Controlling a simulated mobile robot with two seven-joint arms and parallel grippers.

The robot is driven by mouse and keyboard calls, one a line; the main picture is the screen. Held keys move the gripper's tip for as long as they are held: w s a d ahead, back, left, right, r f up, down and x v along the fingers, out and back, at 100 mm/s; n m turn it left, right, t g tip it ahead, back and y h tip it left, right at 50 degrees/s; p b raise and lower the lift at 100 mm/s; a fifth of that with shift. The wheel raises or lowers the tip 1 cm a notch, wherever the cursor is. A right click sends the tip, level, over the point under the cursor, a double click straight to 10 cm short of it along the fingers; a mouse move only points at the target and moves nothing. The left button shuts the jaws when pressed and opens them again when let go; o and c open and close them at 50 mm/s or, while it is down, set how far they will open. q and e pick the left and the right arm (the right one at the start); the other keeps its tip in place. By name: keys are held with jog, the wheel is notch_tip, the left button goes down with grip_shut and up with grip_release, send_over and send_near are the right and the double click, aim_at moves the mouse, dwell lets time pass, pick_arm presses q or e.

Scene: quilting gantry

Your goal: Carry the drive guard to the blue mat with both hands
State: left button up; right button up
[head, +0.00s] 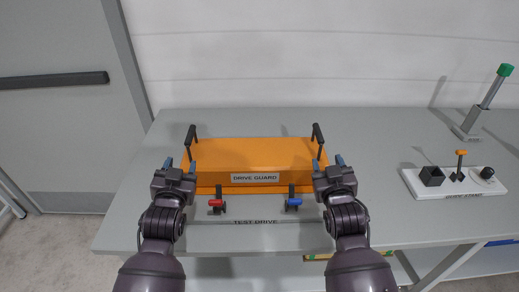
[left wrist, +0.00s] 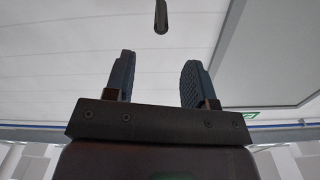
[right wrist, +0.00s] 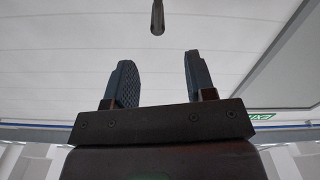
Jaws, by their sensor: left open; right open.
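The orange drive guard (head: 250,155) sits on the grey table, with a label on its front. A black handle (head: 191,135) stands at its left end and another black handle (head: 318,135) at its right end. My left gripper (head: 180,164) is open and empty, just in front of the left handle. My right gripper (head: 328,162) is open and empty, in front of the right handle. A dark bar end, likely a handle, shows beyond the fingers in the left wrist view (left wrist: 161,17) and the right wrist view (right wrist: 157,17). I cannot make out a blue mat.
A red-handled clamp (head: 216,204) and a blue-handled clamp (head: 293,203) stand before the guard, by a plate marked TEST DRIVE (head: 256,222). A white stand (head: 460,187) with small parts and a green-topped post (head: 490,95) are at right. The table between is clear.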

aim_at(187, 144)
pick_arm(q)
jog(key=shift+w, duration=5.65)
pick_arm(e)
jog(key=shift+n, duration=0.3)
jog(key=shift+w+d, duration=0.15)
jog(key=shift+w, duration=5.5)
pick_arm(q)
grip_shut()
pick_arm(e)
grip_shut()
pick_arm(q)
jog(key=shift+r, duration=0.2)
pick_arm(e)
jog(key=shift+r, duration=0.25)
